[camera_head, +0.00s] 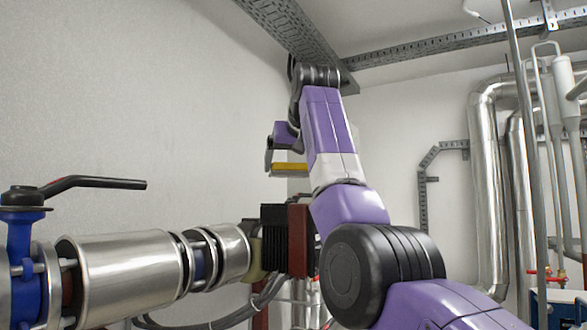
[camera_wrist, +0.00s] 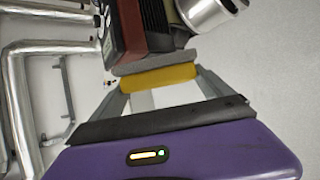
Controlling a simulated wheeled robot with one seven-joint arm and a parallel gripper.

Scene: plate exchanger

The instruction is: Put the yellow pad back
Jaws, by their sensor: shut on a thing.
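The yellow pad (camera_wrist: 158,78) is a thin block held at the fingertips of my gripper (camera_wrist: 160,88) in the wrist view. A grey layer lies along its far side. In the head view the yellow pad (camera_head: 290,168) shows as a small strip beside my gripper (camera_head: 278,160), high above the plate exchanger (camera_head: 300,238). The fingers are shut on it, though my arm hides part of the grip. The plate exchanger (camera_wrist: 130,28), dark red and black, is beyond the pad in the wrist view. The pad's seat cannot be made out.
A silver pipe (camera_head: 125,268) with a blue valve (camera_head: 22,240) and black lever (camera_head: 95,183) runs to the exchanger from the left. Metal pipes (camera_head: 490,190) stand at the right. A cable tray (camera_head: 440,45) runs overhead. Open space lies before the left wall.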

